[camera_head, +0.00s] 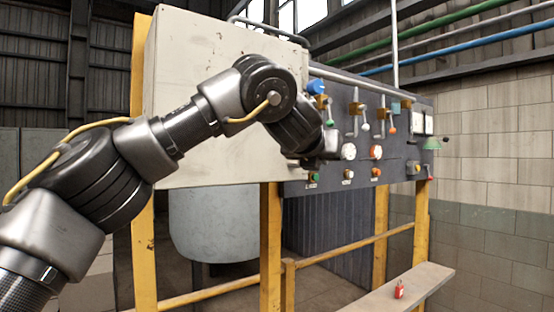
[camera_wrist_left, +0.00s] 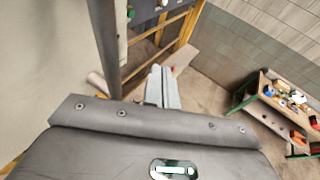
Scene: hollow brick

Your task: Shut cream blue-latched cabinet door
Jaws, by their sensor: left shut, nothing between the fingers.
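The cream cabinet door (camera_head: 215,70) is a large flat panel at the left of the dark control panel, and it hides the panel's left part. A blue knob-like part (camera_head: 316,87) shows just past its right edge; I cannot tell if it is the latch. My left arm crosses in front of the door. My left gripper (camera_head: 325,145) is by the door's right edge, partly hidden behind the wrist. In the left wrist view its fingers (camera_wrist_left: 162,90) are together and empty, with the cream surface at the left. Contact with the door cannot be told. My right gripper is out of view.
The control panel (camera_head: 345,125) carries several valves, gauges and knobs. Yellow posts (camera_head: 270,245) and rails hold it up. A ledge (camera_head: 415,285) with a small red padlock-like object (camera_head: 398,290) stands below right. A cluttered workbench (camera_wrist_left: 275,105) shows at the right of the wrist view.

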